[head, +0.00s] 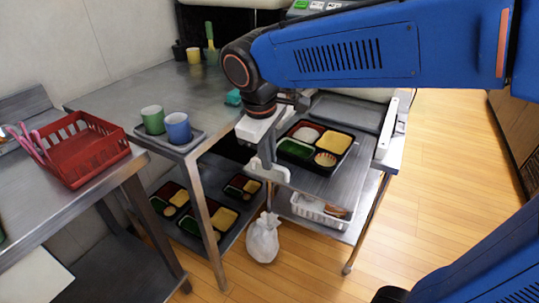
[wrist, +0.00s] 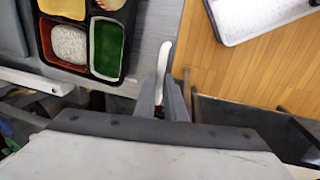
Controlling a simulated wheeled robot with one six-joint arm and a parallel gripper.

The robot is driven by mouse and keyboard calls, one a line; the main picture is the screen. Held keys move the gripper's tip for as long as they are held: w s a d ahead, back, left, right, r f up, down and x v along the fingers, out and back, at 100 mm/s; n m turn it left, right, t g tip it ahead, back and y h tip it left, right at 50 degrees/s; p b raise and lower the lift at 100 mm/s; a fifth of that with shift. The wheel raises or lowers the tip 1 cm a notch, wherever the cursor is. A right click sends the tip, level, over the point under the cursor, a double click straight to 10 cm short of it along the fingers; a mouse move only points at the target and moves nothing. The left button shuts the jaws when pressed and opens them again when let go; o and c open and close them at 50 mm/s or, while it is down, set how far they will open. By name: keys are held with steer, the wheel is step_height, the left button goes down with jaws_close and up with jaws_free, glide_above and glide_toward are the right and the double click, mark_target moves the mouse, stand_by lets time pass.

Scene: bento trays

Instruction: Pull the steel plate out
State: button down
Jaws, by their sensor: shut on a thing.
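The steel plate (head: 325,184) is a flat grey sheet at the upper level of the stand right of the steel table. A black bento tray (head: 344,139) with green, yellow, white and round compartments sits on it. In the wrist view, the plate (wrist: 152,28) shows beside the same tray (wrist: 81,63). My gripper (head: 266,160) is at the plate's near left edge, shut on a pale handle-like strip (wrist: 162,65) there. The strip stands between the fingers (wrist: 166,100) in the wrist view. The exact contact is partly hidden by the fingers.
A white basket (head: 318,208) is below the plate, and a white bag (head: 263,238) stands on the floor. More bento trays lie on the lower shelf (head: 215,235) at left. Two cups on a small tray (head: 160,136) are at the steel table's near edge. Wooden floor (head: 450,150) is clear at right.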

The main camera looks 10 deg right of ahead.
steer(key=c, duration=1.8)
jaws_free()
steer(key=s+r, duration=0.1)
steer(key=r, duration=0.4)
steer(key=a+r, duration=0.1)
steer(key=r, duration=0.5)
steer(key=s+a+r, duration=0.1)
steer(key=r, duration=0.5)
steer(key=shift+s, duration=0.35)
